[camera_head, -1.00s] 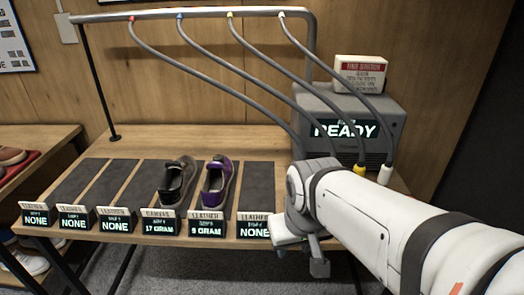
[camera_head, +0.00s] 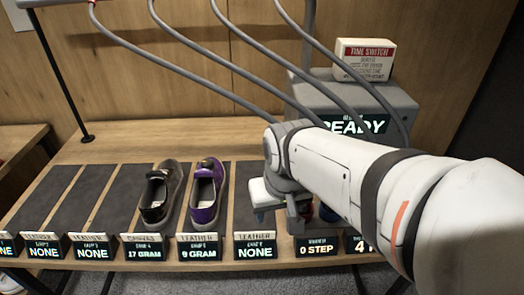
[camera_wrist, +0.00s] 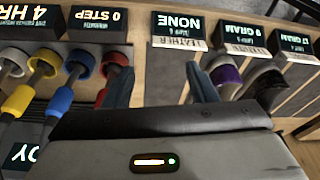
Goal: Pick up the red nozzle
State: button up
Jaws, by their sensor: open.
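The red nozzle (camera_wrist: 116,62) shows in the wrist view at the upper left, its red ring near the top and its body partly hidden behind a finger of my gripper (camera_wrist: 160,90). My gripper is open, with its two dark fingers apart and nothing seen between them. The red nozzle lies by the left finger, not centred between the fingers; I cannot tell whether they touch. In the head view my gripper (camera_head: 283,220) is low over the right part of the table, and only a small patch of red shows behind it.
Blue (camera_wrist: 82,65), yellow (camera_wrist: 48,62) and white (camera_wrist: 12,60) nozzles stand in a row beside the red one. Purple (camera_head: 206,195) and dark (camera_head: 160,195) shoes lie on mats to the left. Display signs line the table's front edge. A grey machine (camera_head: 345,105) stands behind my arm.

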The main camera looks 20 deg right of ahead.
jog(key=shift+o, duration=0.5)
jog(key=w+d+r+m+g+p, duration=0.1)
jog(key=w+d+r+m+p, duration=0.3)
jog(key=w+d+m+p, duration=0.1)
jog(key=shift+w+d, duration=0.7)
jog(key=shift+w, duration=0.1)
jog(key=w+d+m+p, duration=0.1)
jog(key=d+m, duration=0.1)
jog(key=w+d+m+g+p, duration=0.1)
jog(key=w+d+m, duration=0.1)
jog(key=w+d+m+p, duration=0.1)
jog(key=w+d+p, duration=0.1)
jog(key=shift+d+r+m+g, duration=0.1)
jog(key=shift+r+m+g, duration=0.05)
jog(key=shift+m+g, duration=0.2)
jog(key=shift+w+d+f+m, duration=0.1)
jog(key=shift+d+f+m, duration=0.15)
notch_tip(320, 180, down, 8)
jog(key=shift+a+r+p, duration=0.15)
jog(key=shift+p, duration=0.75)
jog(key=shift+c, duration=0.2)
grip_shut()
